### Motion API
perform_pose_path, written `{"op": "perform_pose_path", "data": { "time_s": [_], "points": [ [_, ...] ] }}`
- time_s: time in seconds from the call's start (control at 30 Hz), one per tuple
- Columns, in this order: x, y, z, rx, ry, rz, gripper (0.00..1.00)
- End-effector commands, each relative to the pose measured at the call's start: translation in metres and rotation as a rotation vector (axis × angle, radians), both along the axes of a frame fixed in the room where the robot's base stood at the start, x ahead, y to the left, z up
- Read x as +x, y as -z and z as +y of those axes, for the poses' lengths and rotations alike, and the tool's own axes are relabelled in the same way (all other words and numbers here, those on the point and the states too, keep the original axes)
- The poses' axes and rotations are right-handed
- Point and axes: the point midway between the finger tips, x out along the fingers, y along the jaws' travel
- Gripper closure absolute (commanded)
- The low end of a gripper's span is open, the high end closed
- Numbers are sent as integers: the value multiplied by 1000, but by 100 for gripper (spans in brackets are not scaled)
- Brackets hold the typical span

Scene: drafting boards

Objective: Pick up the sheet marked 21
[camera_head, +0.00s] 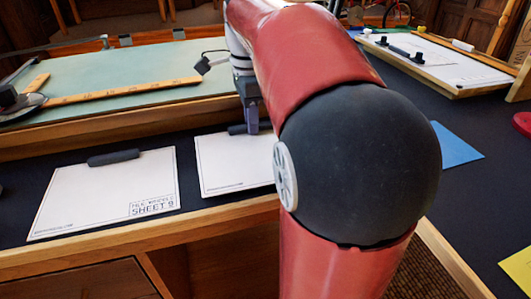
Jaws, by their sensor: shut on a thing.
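Two white sheets lie on the dark desk top below the green drafting board. The left sheet (75,205) reads "SHEET 9" and carries a dark bar (113,157) along its top edge. The other sheet (228,172) has a similar dark bar (237,129) at its top; its right part and any label are hidden behind my arm. No number 21 is readable. My gripper (252,129) points down at this second sheet's top edge and is shut on its dark bar. The bar's right end is hidden, and I cannot tell whether it is lifted.
A green drafting board (110,78) with a wooden straightedge (125,92) rises behind the sheets. A blue sheet (455,145) and a yellow sheet (518,265) lie to the right. A tilted board (450,68) with white paper stands at the back right. My arm hides the middle.

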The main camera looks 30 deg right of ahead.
Motion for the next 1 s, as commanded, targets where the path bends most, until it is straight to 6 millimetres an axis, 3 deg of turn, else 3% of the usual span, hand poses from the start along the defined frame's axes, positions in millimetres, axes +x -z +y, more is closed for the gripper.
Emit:
{"op": "perform_pose_path", "data": {
  "time_s": [0.7,1.0],
  "points": [
    [-8,-56,3,0,0,-1,100],
    [-9,-59,3,0,0,0,100]
  ]
}}
